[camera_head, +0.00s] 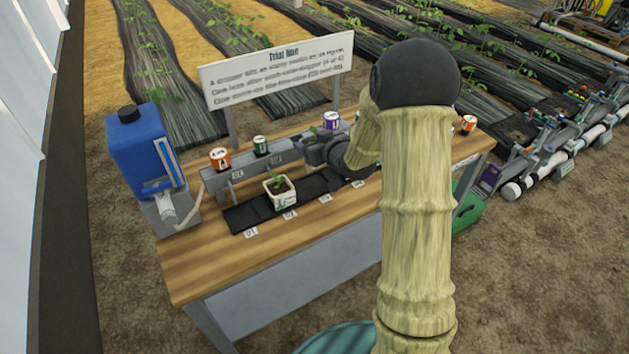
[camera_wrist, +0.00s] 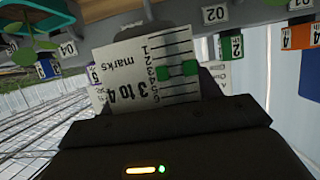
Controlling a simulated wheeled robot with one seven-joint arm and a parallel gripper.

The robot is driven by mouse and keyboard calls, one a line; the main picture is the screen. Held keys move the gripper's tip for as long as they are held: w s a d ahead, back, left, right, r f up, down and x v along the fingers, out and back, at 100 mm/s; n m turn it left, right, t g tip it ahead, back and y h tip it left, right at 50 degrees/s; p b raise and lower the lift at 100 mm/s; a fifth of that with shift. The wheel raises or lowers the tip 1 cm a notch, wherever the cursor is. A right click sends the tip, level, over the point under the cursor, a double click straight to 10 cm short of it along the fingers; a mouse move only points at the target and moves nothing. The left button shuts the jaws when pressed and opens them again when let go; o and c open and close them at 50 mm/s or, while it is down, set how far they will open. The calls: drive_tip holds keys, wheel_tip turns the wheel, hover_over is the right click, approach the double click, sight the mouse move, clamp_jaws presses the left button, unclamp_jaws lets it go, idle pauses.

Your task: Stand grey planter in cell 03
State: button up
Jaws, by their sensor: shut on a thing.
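My gripper (camera_head: 312,152) is at the back of the bench, in front of the purple can, and is shut. A small grey body and a green leaf show at its jaws in the head view, consistent with the grey planter (camera_head: 299,143), mostly hidden by the gripper. In the wrist view a white card (camera_wrist: 150,70) printed "3 to 4 marks", with a scale and green squares, stands beyond the dark gripper body. Cell tags run along the front of a dark strip (camera_head: 245,216); the cell 03 tag (camera_head: 325,198) has bare strip behind it.
A white planter (camera_head: 281,192) with a seedling stands on the strip behind tag 02. Orange (camera_head: 220,158), green (camera_head: 260,146) and purple (camera_head: 331,120) cans stand on the rear rail. A blue tank (camera_head: 140,145) is at the left end; a sign (camera_head: 280,72) stands behind.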

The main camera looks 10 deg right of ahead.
wheel_tip(320, 180, down, 6)
drive_tip(key=shift+r, duration=0.1)
drive_tip(key=shift+f, duration=1.95)
drive_tip(key=shift+f+b, duration=0.1)
drive_tip(key=shift+b, duration=0.25)
drive_tip(key=o, duration=1)
